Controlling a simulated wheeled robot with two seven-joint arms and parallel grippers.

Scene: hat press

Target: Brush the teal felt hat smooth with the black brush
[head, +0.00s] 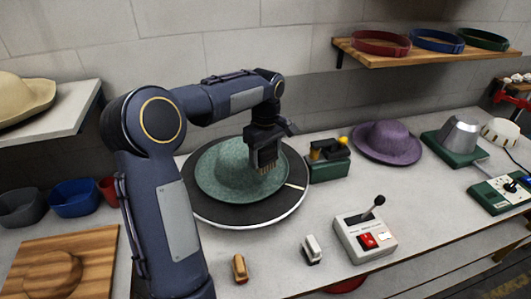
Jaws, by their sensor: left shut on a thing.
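The teal felt hat (225,168) lies crown up on a round black turntable (210,210) with a pale rim, in the middle of the head view. My left gripper (265,138) is over the right side of the hat, shut on the black brush (264,156). The brush's tan bristles point down, in front of the right side of the crown. I cannot tell whether they touch the felt. My left arm hides part of the turntable's left side. My right gripper is not in view.
A green box with a yellow knob (328,168) stands right of the turntable, with a purple hat (387,141) beyond. A grey lever box (364,238) and two small brushes (240,268) (312,248) are in front. Bowls (75,197) stand left. A shelf (400,56) hangs at back right.

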